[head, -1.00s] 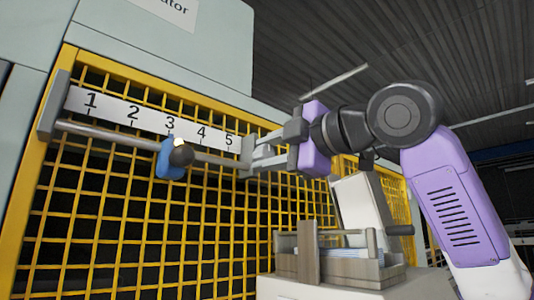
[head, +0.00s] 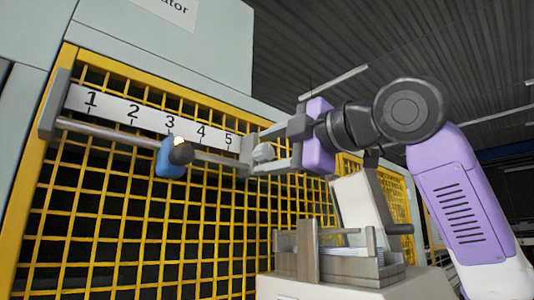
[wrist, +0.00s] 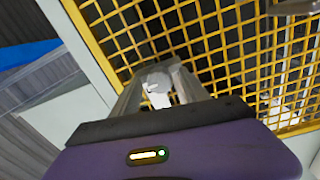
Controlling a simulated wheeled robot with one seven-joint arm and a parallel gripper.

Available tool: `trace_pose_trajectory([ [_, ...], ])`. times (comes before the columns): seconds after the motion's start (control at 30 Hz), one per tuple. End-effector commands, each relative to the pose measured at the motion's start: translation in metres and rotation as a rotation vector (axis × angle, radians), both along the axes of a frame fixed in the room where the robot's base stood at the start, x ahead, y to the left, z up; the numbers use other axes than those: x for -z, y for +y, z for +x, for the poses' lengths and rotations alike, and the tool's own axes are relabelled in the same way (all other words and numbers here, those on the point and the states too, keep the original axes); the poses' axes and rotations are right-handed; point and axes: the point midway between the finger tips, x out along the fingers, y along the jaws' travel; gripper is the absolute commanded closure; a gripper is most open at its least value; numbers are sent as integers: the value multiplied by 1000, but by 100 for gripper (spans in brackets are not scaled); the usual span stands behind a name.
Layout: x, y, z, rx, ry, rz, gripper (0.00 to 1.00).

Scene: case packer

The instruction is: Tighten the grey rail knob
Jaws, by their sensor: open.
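The grey rail knob (head: 264,153) is at the right end of the metal rail (head: 105,135), just past the 5 on the scale. My gripper (head: 268,152) is open, with one finger above the knob and one below it in the head view. In the wrist view the pale knob (wrist: 158,88) shows between the fingertips of my gripper (wrist: 157,75). I cannot tell whether either finger touches it.
A white scale strip (head: 150,118) numbered 1 to 5 runs above the rail. A yellow mesh guard (head: 120,225) stands close behind it. A grey tray (head: 350,265) on a pale stand is below my gripper.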

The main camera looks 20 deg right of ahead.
Motion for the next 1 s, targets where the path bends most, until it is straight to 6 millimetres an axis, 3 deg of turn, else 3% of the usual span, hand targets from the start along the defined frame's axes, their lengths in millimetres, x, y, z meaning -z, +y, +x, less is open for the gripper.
trace_pose_trajectory([
  [0.2, 4, -11, -35, 1, -6, -1, 47],
  [0.43, 4, -20, -61, 1, -5, -2, 47],
  [1.0, 3, -22, -66, 0, -2, 0, 47],
])
